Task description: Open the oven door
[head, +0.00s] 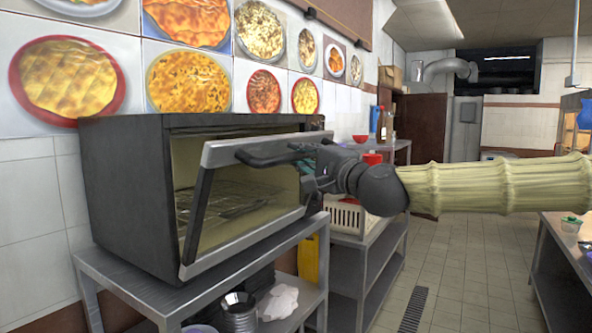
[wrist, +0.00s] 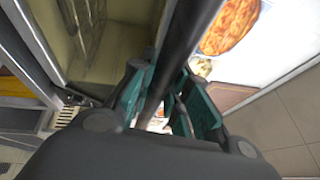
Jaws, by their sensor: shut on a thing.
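The oven (head: 130,190) is a dark box on a metal table, seen in the head view at left. Its glass door (head: 258,238) is partly open, with its top edge tilted out from the body and its bottom edge close to it. A wire rack (head: 215,205) shows inside. The black bar handle (head: 265,157) runs along the door's top. My gripper (head: 305,160) is shut on the handle near its right end. In the wrist view the handle (wrist: 185,45) passes between the teal fingers of my gripper (wrist: 165,105). The exact contact is partly hidden.
The metal table (head: 165,305) under the oven has stacked bowls (head: 238,312) and a white cloth (head: 279,301) on its lower shelf. A white basket (head: 346,218) stands right of the oven. Open tiled floor (head: 460,270) lies to the right, before another table (head: 560,255).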

